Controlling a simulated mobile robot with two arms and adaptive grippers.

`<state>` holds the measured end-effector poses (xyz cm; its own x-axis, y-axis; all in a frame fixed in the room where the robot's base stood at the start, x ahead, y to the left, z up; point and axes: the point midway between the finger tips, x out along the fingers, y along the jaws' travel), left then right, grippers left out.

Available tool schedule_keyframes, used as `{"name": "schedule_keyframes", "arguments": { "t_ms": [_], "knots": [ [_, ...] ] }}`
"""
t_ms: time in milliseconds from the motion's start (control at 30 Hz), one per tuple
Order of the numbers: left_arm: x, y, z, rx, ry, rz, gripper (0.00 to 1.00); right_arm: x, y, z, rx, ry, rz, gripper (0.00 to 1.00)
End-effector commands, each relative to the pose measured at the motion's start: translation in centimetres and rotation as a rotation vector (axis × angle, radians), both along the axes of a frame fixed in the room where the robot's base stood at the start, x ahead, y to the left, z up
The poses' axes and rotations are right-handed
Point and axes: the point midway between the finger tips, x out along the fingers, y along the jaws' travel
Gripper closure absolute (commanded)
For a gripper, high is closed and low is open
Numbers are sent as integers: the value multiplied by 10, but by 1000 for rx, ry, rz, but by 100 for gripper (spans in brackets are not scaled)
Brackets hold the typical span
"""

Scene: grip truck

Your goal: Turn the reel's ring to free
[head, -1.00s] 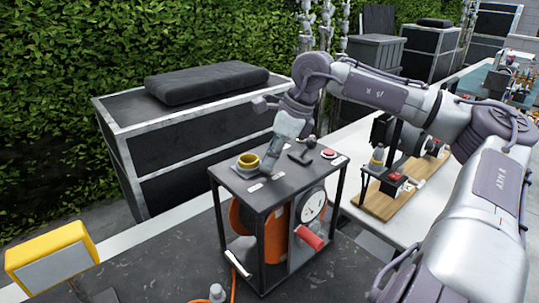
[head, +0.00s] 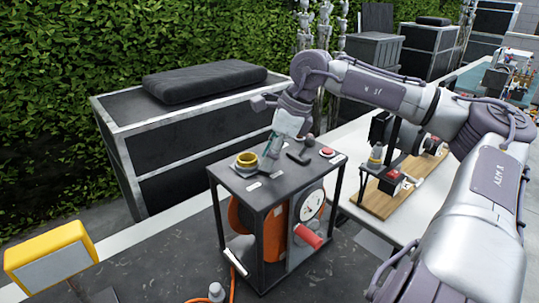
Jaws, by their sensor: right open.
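The reel is an orange drum (head: 241,218) in a black frame with a dark top plate (head: 262,196). A yellow ring (head: 247,161) stands on the left of the top plate. My right gripper (head: 270,158) points down over the plate, just right of the ring, and appears apart from it. Its fingers are open but small in view. A black T-handle (head: 299,153) and a red button (head: 327,152) are on the plate to the right. A round dial (head: 312,205) and a red crank grip (head: 308,236) are on the front. My left gripper is not in view.
A yellow work lamp (head: 50,257) stands at the lower left. A dark case with a black cushion (head: 205,80) is behind the reel. A wooden board with a device (head: 405,190) lies on the white table to the right.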

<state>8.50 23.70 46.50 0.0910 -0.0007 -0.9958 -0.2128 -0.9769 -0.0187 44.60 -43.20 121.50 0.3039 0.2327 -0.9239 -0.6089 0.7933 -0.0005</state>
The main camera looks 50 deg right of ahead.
Motion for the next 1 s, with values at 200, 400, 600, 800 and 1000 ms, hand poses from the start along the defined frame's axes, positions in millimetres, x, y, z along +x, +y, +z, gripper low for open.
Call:
{"name": "schedule_keyframes", "arguments": {
  "t_ms": [200,400,600,800,1000],
  "knots": [
    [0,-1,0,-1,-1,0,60,-7,-6,26,0,-8,-2,57],
    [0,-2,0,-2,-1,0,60,-21,-17,66,-2,-4,-3,57],
    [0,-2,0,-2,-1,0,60,-31,-25,97,-2,-3,-2,57],
    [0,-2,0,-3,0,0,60,-36,-28,110,0,0,-1,57],
    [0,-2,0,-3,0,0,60,-36,-28,110,0,-1,0,57]
  ]
}}
